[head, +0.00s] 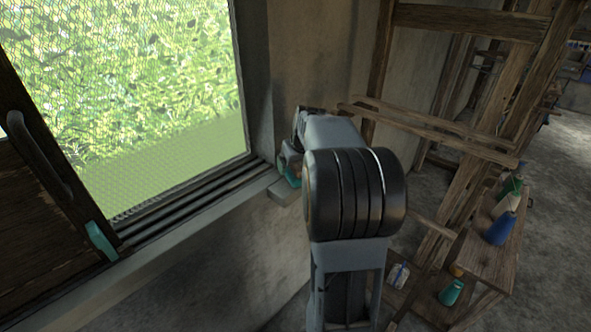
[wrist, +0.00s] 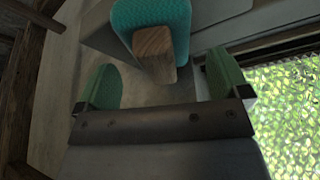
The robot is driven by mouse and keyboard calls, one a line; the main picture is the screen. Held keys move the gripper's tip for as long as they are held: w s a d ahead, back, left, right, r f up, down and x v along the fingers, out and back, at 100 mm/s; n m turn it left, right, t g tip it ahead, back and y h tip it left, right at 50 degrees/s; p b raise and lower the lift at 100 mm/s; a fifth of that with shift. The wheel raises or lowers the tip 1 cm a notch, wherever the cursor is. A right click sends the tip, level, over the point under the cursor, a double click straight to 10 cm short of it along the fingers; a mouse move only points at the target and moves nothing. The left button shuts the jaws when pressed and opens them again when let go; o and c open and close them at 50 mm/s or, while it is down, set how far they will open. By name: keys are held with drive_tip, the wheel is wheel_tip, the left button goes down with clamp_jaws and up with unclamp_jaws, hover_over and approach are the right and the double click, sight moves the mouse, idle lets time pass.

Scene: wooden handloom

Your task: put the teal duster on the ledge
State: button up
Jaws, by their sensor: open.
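The teal duster (wrist: 180,22), a teal pad with a square wooden handle, shows at the top middle of the wrist view. My gripper (wrist: 165,82) is open, with one green-padded finger on either side of the handle's line. The fingers appear apart from the handle. In the head view a bit of teal, seemingly the duster (head: 293,177), shows beside my arm at the grey ledge (head: 284,193) by the window corner. It appears to rest on or just over the ledge; contact is hidden. My arm hides most of my gripper in the head view.
A meshed window (head: 150,110) with a long sill (head: 190,220) is at left; a teal piece (head: 101,241) sits at its left frame. The wooden loom (head: 430,130) stands close on the right, with several thread cones, including a blue one (head: 501,229), on low shelves.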

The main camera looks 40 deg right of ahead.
drive_tip(key=v, duration=0.8)
drive_tip(key=shift+r, duration=0.2)
drive_tip(key=s+a+f, duration=0.3)
drive_tip(key=s+a, duration=0.1)
drive_tip(key=a, duration=0.3)
drive_tip(key=s+a+f+n, duration=0.1)
drive_tip(key=s+a+f, duration=0.3)
drive_tip(key=a, duration=0.4)
drive_tip(key=s+a+f+n+y, duration=0.1)
drive_tip(key=s+a+f, duration=0.3)
drive_tip(key=s+a, duration=0.2)
drive_tip(key=shift+s+a+g, duration=0.25)
drive_tip(key=shift+a+g, duration=0.05)
drive_tip(key=shift+a, duration=0.9)
drive_tip(key=shift+c, duration=0.2)
